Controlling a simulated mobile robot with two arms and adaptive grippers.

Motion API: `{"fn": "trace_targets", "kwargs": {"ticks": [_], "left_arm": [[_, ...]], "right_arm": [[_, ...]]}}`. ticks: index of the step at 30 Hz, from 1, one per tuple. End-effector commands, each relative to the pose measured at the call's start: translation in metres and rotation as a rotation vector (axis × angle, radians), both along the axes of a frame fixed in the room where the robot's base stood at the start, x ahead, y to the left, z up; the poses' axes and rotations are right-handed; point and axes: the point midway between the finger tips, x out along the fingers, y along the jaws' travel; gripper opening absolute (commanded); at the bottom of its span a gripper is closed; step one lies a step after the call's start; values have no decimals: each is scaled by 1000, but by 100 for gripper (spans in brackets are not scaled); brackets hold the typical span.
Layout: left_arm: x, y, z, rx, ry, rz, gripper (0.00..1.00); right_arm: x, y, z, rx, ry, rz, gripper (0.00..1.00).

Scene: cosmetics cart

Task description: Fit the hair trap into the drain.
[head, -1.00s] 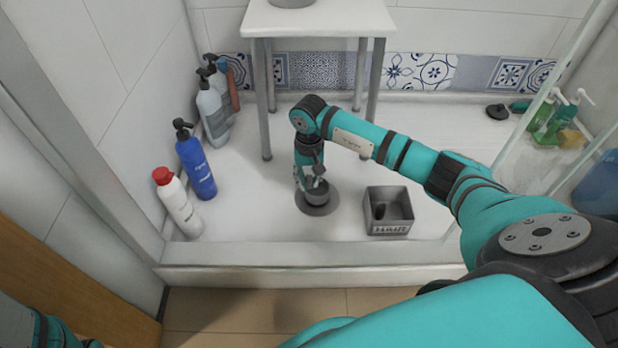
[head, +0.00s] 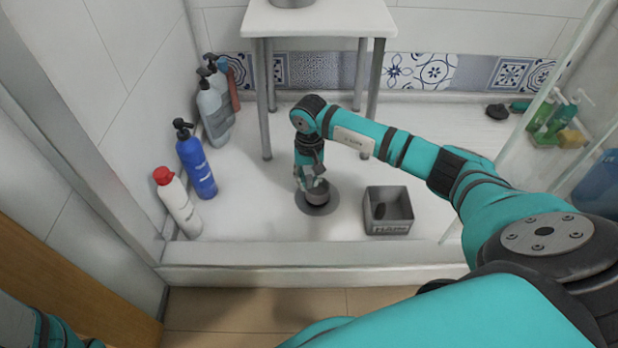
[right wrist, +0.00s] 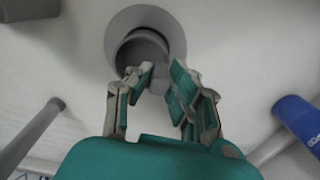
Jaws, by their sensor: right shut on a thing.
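The drain (head: 306,209) is a round grey plate in the white shower floor; it also shows in the right wrist view (right wrist: 172,25). The hair trap (head: 317,197) is a small grey cup at the drain, and it also shows in the right wrist view (right wrist: 145,50). My right gripper (head: 316,186) points down and is shut on the trap. Its fingers (right wrist: 158,83) are closed at the cup's edge. The cup covers the drain's middle, so I cannot tell whether it is seated or just above. My left gripper is out of view.
A grey open box (head: 388,228) with a dark thing inside stands right of the drain. A blue bottle (head: 197,165), a red-capped white bottle (head: 178,205) and other bottles line the left wall. A white stool (head: 320,18) stands behind. A raised sill (head: 300,253) runs in front.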

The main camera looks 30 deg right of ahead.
Motion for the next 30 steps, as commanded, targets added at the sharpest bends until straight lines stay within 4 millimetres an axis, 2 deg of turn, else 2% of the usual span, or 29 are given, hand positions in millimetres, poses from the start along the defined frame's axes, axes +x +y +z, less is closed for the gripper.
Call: {"fn": "trace_targets", "kwargs": {"ticks": [18,30], "left_arm": [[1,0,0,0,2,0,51],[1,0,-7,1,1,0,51]], "right_arm": [[0,0,-1,-1,1,0,0],[0,0,-10,1,1,0,0]]}}
